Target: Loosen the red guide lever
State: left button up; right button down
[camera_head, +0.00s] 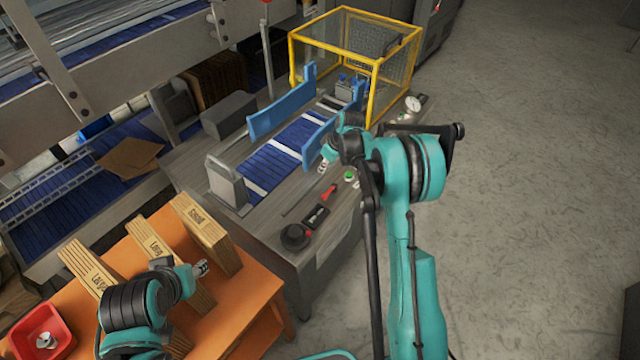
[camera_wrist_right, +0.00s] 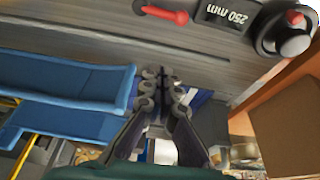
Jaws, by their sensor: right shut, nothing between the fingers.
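The red guide lever (camera_head: 329,191) lies on the grey machine top, beside a small black display (camera_head: 316,218). In the right wrist view the red lever (camera_wrist_right: 165,13) is at the top edge, apart from my fingers. My right gripper (camera_head: 328,158) is over the machine by the blue guide plate (camera_head: 316,143), farther back than the lever. In its wrist view the right gripper (camera_wrist_right: 165,82) is shut and empty, its fingertips together. My left gripper (camera_head: 201,268) is over the orange table among upright boxes; its fingers are too small to judge.
A black knob (camera_head: 295,237) sits near the display, which reads 250 mm in the wrist view (camera_wrist_right: 236,13). A green button (camera_head: 349,176) is on the machine edge. A yellow-framed cage (camera_head: 375,64) stands behind. The orange table (camera_head: 250,292) holds cartons and a red tray (camera_head: 62,325). Floor at right is clear.

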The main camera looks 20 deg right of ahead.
aim_at(330, 192)
jog(key=b+x, duration=0.2)
jog(key=x, duration=0.8)
jog(key=shift+b, duration=0.3)
jog(key=shift+s+d+f+b, duration=0.15)
jog(key=shift+s+d+b, duration=0.05)
jog(key=shift+s+d, duration=0.35)
jog(key=shift+s+d+f+b, duration=0.15)
jog(key=shift+s+d, duration=0.3)
jog(key=shift+s, duration=0.2)
jog(key=shift+s+d, duration=0.2)
jog(key=shift+s, duration=0.15)
